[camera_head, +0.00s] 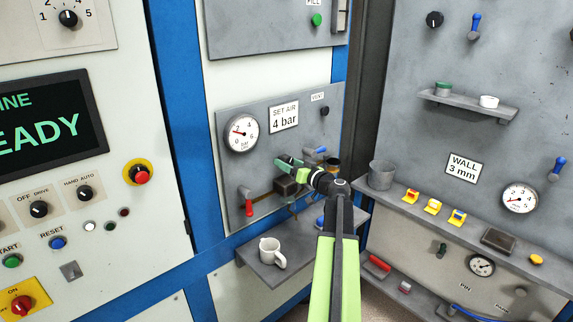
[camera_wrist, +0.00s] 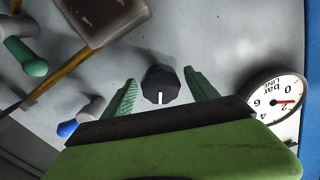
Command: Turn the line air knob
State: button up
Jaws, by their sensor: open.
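The black line air knob (camera_wrist: 161,84) has a white mark that points down in the wrist view. It sits on the grey panel between the two green fingers of my gripper (camera_wrist: 160,78). The fingers are open, one on each side, with a gap visible on both sides. In the head view my gripper (camera_head: 288,163) is in front of the panel and hides the knob. The round line gauge (camera_head: 241,133) has its red needle near 2; it also shows at the right of the wrist view (camera_wrist: 276,104). A sign (camera_head: 284,116) reads "SET AIR 4 bar".
A red-handled valve (camera_head: 248,206) and a blue lever (camera_head: 315,151) are close to my gripper. A brown block (camera_wrist: 100,18) on a pipe is near the fingers. A white mug (camera_head: 271,252) stands on the shelf below. A grey cup (camera_head: 381,175) is at the right.

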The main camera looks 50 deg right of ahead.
jog(key=shift+w, duration=0.25)
jog(key=shift+c, duration=0.2)
jog(key=c, duration=1.2)
jog(key=shift+a, duration=0.2)
jog(key=shift+c, duration=0.6)
jog(key=shift+d, duration=0.15)
